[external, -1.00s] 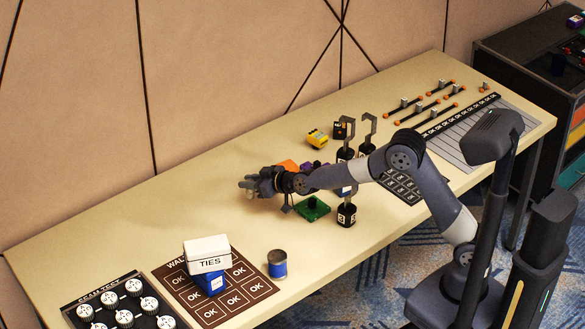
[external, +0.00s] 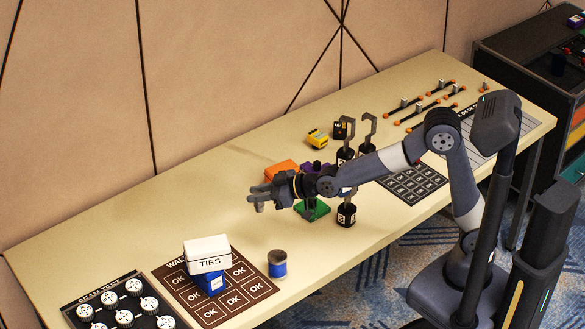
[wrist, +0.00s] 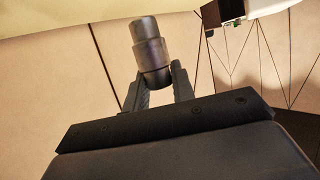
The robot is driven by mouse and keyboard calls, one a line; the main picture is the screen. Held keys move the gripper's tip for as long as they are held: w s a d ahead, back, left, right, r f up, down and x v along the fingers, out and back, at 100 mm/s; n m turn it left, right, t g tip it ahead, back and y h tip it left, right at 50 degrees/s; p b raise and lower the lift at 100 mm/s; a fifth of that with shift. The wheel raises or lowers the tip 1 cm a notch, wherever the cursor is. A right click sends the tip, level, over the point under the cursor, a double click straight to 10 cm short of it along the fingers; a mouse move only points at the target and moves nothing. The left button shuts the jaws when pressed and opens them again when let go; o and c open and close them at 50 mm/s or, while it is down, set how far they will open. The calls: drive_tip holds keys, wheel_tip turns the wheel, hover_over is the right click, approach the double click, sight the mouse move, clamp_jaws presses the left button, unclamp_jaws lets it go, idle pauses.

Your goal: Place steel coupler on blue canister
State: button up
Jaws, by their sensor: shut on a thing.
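The steel coupler (wrist: 151,50) is a grey stepped cylinder between my gripper's fingertips (wrist: 156,80) in the wrist view. In the external view my gripper (external: 262,194) is shut on the coupler (external: 260,207), which hangs below the fingers, above the table. The blue canister (external: 278,265) stands upright on the table near the front edge, with a grey top and a blue band. My gripper is above and behind the canister, apart from it.
A white TIES box (external: 208,254) sits on a blue box (external: 211,283) on the brown OK mat (external: 251,289), left of the canister. Green (external: 314,209) and orange (external: 281,173) blocks and black hook stands (external: 347,213) are near my wrist. The table between is clear.

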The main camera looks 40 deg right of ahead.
drive_tip(key=s+a+r+n+g+y, duration=0.2)
drive_tip(key=s, duration=0.8)
hover_over(278, 255)
wheel_tip(278, 255, down, 5)
drive_tip(key=shift+w+f, duration=0.1)
drive_tip(key=shift+f, duration=2.25)
drive_tip(key=shift+f, duration=0.2)
drive_tip(key=o, duration=1)
drive_tip(key=shift+r, duration=0.15)
drive_tip(key=shift+r, duration=0.2)
drive_tip(key=v, duration=1.1)
drive_tip(key=shift+s+d, duration=0.2)
drive_tip(key=shift+s, duration=0.2)
